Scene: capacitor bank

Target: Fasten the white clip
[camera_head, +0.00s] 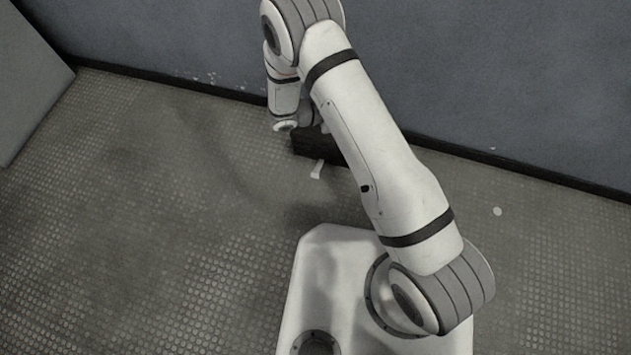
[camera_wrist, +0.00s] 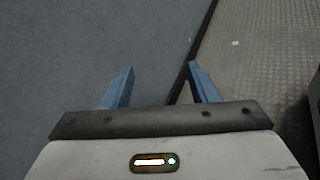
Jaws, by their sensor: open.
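In the wrist view my gripper (camera_wrist: 161,72) is open, its two blue fingers well apart with nothing between them. Beyond the fingers are the plain wall and a strip of floor. I cannot make out a white clip for certain in either view. My gripper's fingers cannot be made out in the head view.
The grey-blue wall (camera_head: 520,80) runs along the back. A pale panel (camera_head: 28,85) stands at the left. A small white spot (camera_head: 497,211) lies on the floor. The textured floor (camera_head: 130,230) at left is clear.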

